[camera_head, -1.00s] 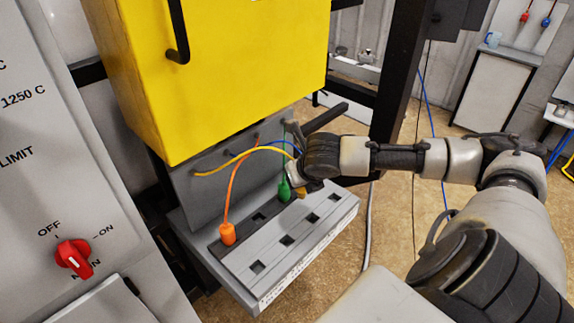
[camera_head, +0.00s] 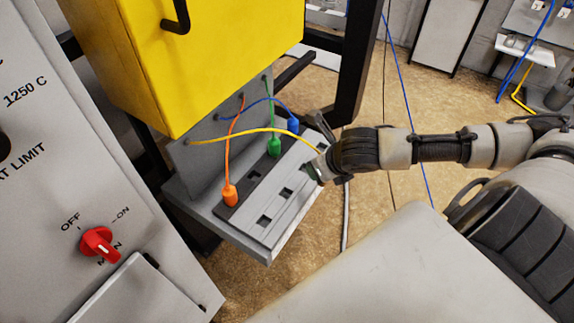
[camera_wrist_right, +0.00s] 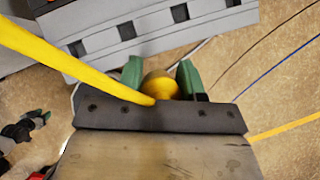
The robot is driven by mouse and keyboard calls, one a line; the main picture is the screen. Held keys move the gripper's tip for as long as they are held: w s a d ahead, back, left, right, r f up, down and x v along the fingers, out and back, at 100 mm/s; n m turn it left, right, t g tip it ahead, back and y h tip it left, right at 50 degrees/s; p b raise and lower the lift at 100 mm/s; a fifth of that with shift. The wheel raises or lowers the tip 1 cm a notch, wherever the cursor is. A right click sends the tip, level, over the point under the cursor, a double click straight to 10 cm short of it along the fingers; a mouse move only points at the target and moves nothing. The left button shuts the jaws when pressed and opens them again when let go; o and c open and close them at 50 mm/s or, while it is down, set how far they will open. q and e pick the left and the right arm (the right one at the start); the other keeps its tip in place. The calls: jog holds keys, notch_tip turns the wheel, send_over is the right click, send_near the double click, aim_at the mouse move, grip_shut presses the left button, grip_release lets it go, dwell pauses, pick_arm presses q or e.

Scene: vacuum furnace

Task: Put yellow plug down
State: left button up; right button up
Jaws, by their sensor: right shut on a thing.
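My right gripper (camera_head: 316,172) is at the right front edge of the grey socket shelf. It is shut on the yellow plug (camera_wrist_right: 160,87), seen between the green fingertips in the right wrist view. The yellow cable (camera_head: 245,131) runs from the back panel to the gripper. In the head view the plug is hidden by the gripper. In the wrist view, the plug is apart from the socket strip (camera_wrist_right: 150,40), over the floor side. My left gripper is not in view.
Orange (camera_head: 230,194), green (camera_head: 274,147) and blue (camera_head: 293,125) plugs stand in the back row of the shelf (camera_head: 236,238). Several square sockets are empty. A yellow furnace box (camera_head: 215,50) overhangs behind. A grey cabinet with a red switch (camera_head: 98,243) is at left.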

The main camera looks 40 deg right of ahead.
jog(key=w+a+f, duration=0.1)
jog(key=w+a, duration=0.1)
jog(key=p, duration=0.2)
send_over(280, 186)
jog(key=s, duration=0.2)
notch_tip(280, 186, down, 4)
jog(key=shift+w+f, duration=0.1)
jog(key=shift+f, duration=0.1)
notch_tip(280, 186, down, 3)
jog(key=shift+f+p, duration=0.15)
jog(key=shift+p, duration=0.15)
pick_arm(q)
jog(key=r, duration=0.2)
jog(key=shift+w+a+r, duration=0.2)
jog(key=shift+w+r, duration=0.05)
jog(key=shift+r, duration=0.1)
pick_arm(e)
jog(key=shift+f, duration=0.3)
jog(key=shift+f, duration=0.25)
jog(key=o, duration=0.9)
